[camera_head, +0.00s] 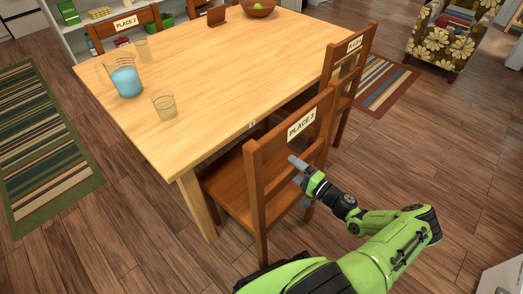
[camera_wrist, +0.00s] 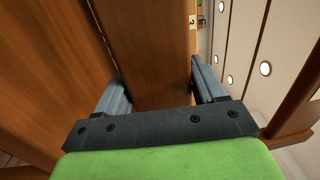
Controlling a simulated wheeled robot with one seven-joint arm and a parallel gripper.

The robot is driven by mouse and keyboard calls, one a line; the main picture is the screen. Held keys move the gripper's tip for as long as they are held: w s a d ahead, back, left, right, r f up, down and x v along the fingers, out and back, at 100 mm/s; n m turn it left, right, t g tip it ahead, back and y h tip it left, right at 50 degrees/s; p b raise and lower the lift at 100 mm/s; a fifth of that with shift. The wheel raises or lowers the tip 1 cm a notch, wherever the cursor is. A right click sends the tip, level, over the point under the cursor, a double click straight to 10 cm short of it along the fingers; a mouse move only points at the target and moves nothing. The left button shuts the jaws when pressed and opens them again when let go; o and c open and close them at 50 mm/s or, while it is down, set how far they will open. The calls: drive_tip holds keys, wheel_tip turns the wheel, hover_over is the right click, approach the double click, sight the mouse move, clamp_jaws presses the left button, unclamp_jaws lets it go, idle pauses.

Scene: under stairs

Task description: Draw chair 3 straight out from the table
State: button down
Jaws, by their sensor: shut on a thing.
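Chair 3 (camera_head: 228,182) is a brown wooden chair with a white "PLACE 3" label on its top rail. It stands at the near right side of the light wood table (camera_head: 235,65), and the front of its seat is under the table edge. My gripper (camera_head: 297,171) is at the chair's backrest, below the label. In the wrist view, the fingers of my gripper (camera_wrist: 163,85) are on either side of a brown wooden backrest part (camera_wrist: 155,45), shut on it. The fingertips are partly hidden there.
Another labelled chair (camera_head: 345,75) stands close beyond chair 3 on the same side. A pitcher (camera_head: 126,82) and glasses (camera_head: 164,106) stand on the table. A flowered armchair (camera_head: 445,35) is at the back right.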

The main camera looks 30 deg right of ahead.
wheel_tip(320, 180, down, 2)
drive_tip(key=shift+s+a+f, duration=0.1)
drive_tip(key=c, duration=0.5)
unclamp_jaws()
drive_tip(key=o, duration=0.5)
drive_tip(key=shift+w+f, duration=0.15)
drive_tip(key=shift+w, duration=0.25)
drive_tip(key=shift+c, duration=0.2)
drive_tip(key=shift+r, duration=0.2)
